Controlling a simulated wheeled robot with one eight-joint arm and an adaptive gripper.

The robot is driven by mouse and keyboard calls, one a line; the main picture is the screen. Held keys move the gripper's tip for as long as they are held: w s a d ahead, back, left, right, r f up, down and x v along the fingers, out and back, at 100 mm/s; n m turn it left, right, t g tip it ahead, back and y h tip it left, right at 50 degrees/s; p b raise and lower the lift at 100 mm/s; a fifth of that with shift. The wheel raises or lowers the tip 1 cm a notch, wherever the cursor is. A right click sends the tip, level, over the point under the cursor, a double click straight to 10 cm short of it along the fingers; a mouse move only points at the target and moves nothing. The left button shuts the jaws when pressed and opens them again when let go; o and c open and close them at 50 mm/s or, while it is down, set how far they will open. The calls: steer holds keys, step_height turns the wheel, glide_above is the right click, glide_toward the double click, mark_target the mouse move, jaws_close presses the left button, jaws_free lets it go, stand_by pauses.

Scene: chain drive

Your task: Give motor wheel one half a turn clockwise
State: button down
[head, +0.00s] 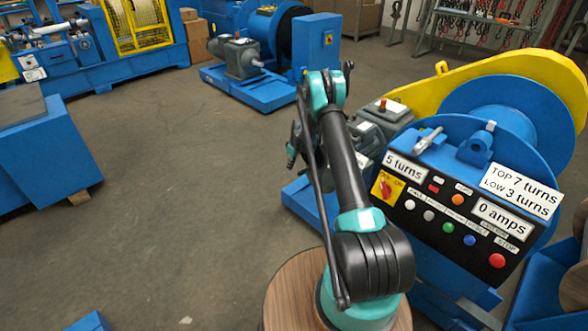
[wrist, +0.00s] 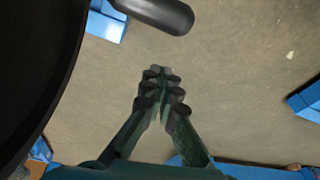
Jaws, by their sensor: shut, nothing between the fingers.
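A blue machine with a large blue wheel (head: 500,107) and a yellow guard (head: 440,83) stands at the right in the head view. A grey motor (head: 372,140) sits at its left side, partly behind my arm. No wheel is marked as motor wheel one, so I cannot tell which it is. A sloped black control panel (head: 418,216) on the machine reads "5 turns", "0 amps" and "TOP 7 turns LOW 3 turns". My gripper (wrist: 160,78) is shut and empty over bare floor in the wrist view, touching nothing.
The panel has a red-and-yellow rotary switch (head: 384,188), a green button (head: 448,228) and a red button (head: 497,261). Another blue machine (head: 262,55) stands at the back. A blue block (head: 42,142) is at the left. The grey floor (head: 180,170) between is clear.

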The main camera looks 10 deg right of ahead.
steer(key=s+d+r+m, duration=0.1)
steer(key=s+r, duration=0.4)
steer(key=r, duration=0.6)
steer(key=s+d+r+m, duration=0.1)
steer(key=s+r+m, duration=0.1)
steer(key=s+r, duration=0.65)
steer(key=s+d+r+m+t+h, duration=0.1)
steer(key=s+d+r+m, duration=0.1)
steer(key=s+r, duration=0.85)
steer(key=s+d+m+t+h, duration=0.1)
steer(key=s+m, duration=0.3)
steer(key=s, duration=2.3)
steer(key=shift+d+f+t, duration=0.2)
steer(key=shift+f+t, duration=0.05)
steer(key=shift+t, duration=0.05)
steer(key=shift+w, duration=0.2)
